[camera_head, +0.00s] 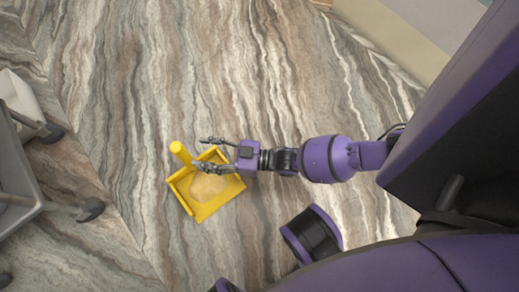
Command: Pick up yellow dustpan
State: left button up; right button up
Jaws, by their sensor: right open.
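The yellow dustpan (208,209) lies on the floor left of the picture's middle. It has raised side walls, and its handle (177,148) points to the upper left. A tan, sand-like pile (206,188) lies in the pan. My right gripper (199,154) is open and reaches in from the right. Its fingers are over the back of the dustpan, close to the handle, and hide part of the rear wall. I cannot tell whether a finger touches the handle. My left gripper is not in view.
The floor (130,100) is brown and white streaked stone, clear around the dustpan. A grey wheeled cart (22,195) stands at the left edge, its casters reaching onto the floor. A pale counter or wall base (395,40) runs along the upper right.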

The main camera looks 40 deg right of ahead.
aim_at(185, 151)
jog(key=shift+w+a, duration=0.1)
jog(key=shift+w, duration=0.4)
jog(key=b+x, duration=0.1)
jog(key=x, duration=0.1)
jog(key=shift+w+a, duration=0.2)
jog(key=shift+a, duration=0.05)
jog(key=b+x, duration=0.2)
jog(key=x, duration=0.2)
jog(key=shift+a+b, duration=0.25)
jog(key=shift+b, duration=0.05)
jog(key=shift+w+a, duration=0.15)
jog(key=shift+a, duration=0.05)
jog(key=shift+r, duration=0.1)
grip_shut()
